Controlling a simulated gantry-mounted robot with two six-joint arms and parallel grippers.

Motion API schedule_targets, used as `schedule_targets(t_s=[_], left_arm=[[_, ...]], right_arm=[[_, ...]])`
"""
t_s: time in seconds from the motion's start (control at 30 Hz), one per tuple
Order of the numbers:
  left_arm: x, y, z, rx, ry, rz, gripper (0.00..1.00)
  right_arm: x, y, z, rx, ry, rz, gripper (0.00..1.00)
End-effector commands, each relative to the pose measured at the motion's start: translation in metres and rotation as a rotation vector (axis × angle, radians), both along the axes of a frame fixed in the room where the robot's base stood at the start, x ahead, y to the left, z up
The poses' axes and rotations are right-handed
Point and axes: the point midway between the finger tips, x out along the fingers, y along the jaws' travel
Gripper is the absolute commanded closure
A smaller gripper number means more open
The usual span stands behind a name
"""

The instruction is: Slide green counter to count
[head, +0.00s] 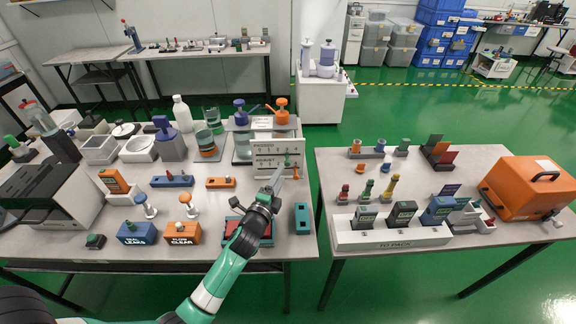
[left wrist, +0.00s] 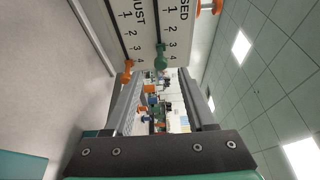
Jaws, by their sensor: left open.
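The white counter board (head: 262,146) stands upright near the right end of the left table, with two printed rows of numbers. The green counter (head: 287,161) sits near its right edge. My left gripper (head: 277,174) is in front of the board. Its fingers (left wrist: 160,100) are apart with nothing held between them, and both counters lie just beyond the tips. My right gripper is not seen.
A teal block (head: 302,218) and a red tray (head: 232,226) lie near my left arm. Orange and blue labelled boxes (head: 182,233) stand at the front. A gap separates the right table (head: 330,170).

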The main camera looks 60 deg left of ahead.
Motion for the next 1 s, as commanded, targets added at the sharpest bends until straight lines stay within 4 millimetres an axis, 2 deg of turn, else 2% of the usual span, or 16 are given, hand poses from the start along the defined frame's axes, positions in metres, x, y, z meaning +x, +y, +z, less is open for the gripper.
schedule_targets(t_s=[0.1, 0.3, 0.67, 0.9, 0.97, 1.0], left_arm=[[0.021, 0.019, -0.002, 0.002, -0.004, 0.001, 0.44], [0.044, 0.040, -0.002, 0.001, -0.001, 0.000, 0.44], [0.050, 0.045, 0.001, 0.001, -0.001, 0.000, 0.46], [0.049, 0.045, 0.001, 0.001, -0.001, -0.001, 0.89], [0.049, 0.045, 0.001, 0.001, -0.001, -0.001, 1.00], [0.049, 0.045, 0.001, 0.001, -0.001, -0.001, 1.00]], right_arm=[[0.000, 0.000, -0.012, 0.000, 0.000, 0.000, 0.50], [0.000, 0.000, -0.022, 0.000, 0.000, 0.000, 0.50], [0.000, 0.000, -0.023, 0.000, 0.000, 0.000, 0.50], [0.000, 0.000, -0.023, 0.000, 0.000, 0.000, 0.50], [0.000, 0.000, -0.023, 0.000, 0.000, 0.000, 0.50], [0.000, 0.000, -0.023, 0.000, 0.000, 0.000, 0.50]])
